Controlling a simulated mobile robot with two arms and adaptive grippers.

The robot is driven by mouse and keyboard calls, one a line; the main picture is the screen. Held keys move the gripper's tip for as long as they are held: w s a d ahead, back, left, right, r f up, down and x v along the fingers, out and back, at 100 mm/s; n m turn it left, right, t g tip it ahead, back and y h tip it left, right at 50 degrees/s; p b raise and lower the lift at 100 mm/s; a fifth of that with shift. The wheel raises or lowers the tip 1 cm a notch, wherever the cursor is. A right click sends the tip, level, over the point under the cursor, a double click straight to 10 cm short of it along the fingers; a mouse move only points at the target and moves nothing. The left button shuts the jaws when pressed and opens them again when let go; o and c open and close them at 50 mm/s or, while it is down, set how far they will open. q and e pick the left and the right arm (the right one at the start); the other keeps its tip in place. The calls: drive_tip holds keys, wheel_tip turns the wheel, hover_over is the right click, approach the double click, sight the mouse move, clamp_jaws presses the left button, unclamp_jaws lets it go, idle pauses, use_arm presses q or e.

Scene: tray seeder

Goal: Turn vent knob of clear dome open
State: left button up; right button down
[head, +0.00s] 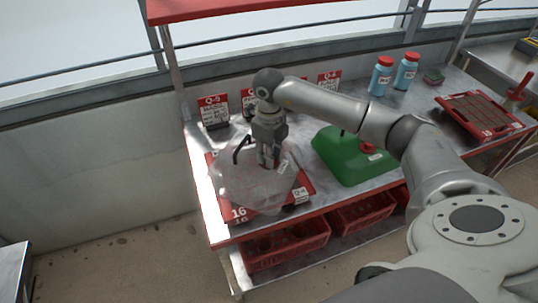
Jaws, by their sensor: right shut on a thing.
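The clear dome (232,187) sits over a red tray (296,207) marked 16 at the left end of the metal bench. Its see-through walls are faint, and a small white label shows on its right side. My right gripper (268,165) points down from above onto the dome's top and is shut on the vent knob. The fingers hide the knob, so its turn angle cannot be told. A dark bent piece (241,148) stands just left of the gripper. My left gripper is not in view.
A green cover (345,165) with a red knob (367,148) stands right of the dome, under my arm. Blue bottles (381,78) with red caps stand at the back. A red tray (485,115) lies far right. Label cards (213,108) line the back. Red crates (287,245) sit below.

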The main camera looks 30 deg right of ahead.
drive_tip(key=shift+m, duration=0.5)
drive_tip(key=c, duration=1.2)
unclamp_jaws()
drive_tip(key=shift+r, duration=0.1)
wheel_tip(320, 180, up, 12)
